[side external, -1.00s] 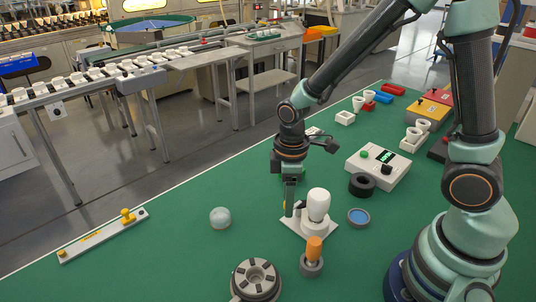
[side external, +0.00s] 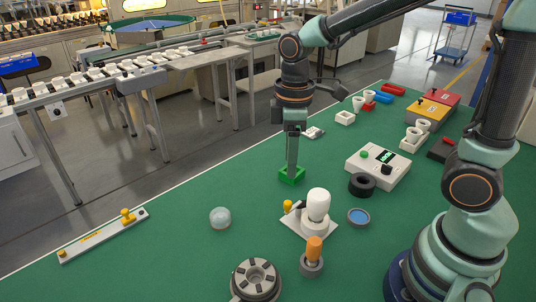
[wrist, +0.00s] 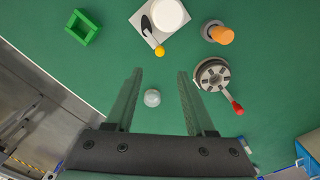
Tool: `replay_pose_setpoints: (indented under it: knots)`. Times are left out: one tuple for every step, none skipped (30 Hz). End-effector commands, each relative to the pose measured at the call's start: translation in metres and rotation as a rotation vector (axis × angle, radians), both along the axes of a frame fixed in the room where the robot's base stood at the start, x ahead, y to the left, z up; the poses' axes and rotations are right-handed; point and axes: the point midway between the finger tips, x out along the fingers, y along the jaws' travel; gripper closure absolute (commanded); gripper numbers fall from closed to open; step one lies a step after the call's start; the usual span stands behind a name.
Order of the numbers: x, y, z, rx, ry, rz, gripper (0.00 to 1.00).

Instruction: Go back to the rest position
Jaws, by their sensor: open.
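My gripper (side external: 292,172) is raised above the green table (side external: 150,262), its fingers pointing down. In the wrist view my gripper (wrist: 160,72) has its two fingers wide apart with nothing held. A pale dome (side external: 220,217) sits on the table; it shows between the fingers in the wrist view (wrist: 152,98), well below them. The white bulb (side external: 318,204) stands upright on a white plate (side external: 308,232) beside a lever with a yellow knob (side external: 288,206). My gripper is clear of the lever. In the side view my fingers partly cover a green square frame (side external: 290,180).
An orange-handled tool (side external: 314,247) and a round grey fixture (side external: 256,280) stand at the front. A control box with a display (side external: 378,166), a black ring (side external: 362,185) and a blue dish (side external: 358,216) lie to the right. A yellow-knobbed bar (side external: 103,236) lies left.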

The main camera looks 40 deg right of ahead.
Motion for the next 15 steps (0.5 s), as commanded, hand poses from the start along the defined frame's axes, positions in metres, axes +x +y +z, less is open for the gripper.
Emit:
replay_pose_setpoints:
  knots:
    - [0.0002, 0.0001, 0.0043, 0.000, -0.001, 0.000, 0.45]
    - [0.0003, 0.0000, 0.0059, 0.000, -0.001, 0.000, 0.45]
    - [0.0002, 0.0001, 0.0074, 0.000, -0.001, 0.000, 0.45]
    - [0.0001, 0.0000, 0.0082, 0.001, -0.001, 0.000, 0.45]
    - [0.0000, 0.0000, 0.0087, 0.000, 0.000, 0.000, 0.45]
    - [-0.0001, 0.0000, 0.0090, 0.000, 0.000, 0.000, 0.45]
    - [-0.0002, -0.0001, 0.0091, -0.001, 0.001, 0.000, 0.45]
    - [-0.0002, -0.0001, 0.0091, -0.001, 0.001, 0.000, 0.45]
    - [-0.0002, -0.0001, 0.0090, -0.001, 0.001, 0.000, 0.45]
    - [-0.0002, -0.0001, 0.0089, -0.001, 0.001, 0.000, 0.45]
    - [-0.0002, -0.0001, 0.0089, -0.001, 0.001, 0.000, 0.45]
    - [-0.0002, -0.0001, 0.0088, -0.001, 0.001, 0.000, 0.45]
    - [-0.0002, -0.0001, 0.0088, 0.000, 0.000, -0.001, 0.45]
    - [-0.0003, -0.0003, 0.0092, 0.000, -0.001, -0.003, 0.45]
    - [-0.0005, -0.0011, 0.0105, 0.001, -0.008, -0.011, 0.45]
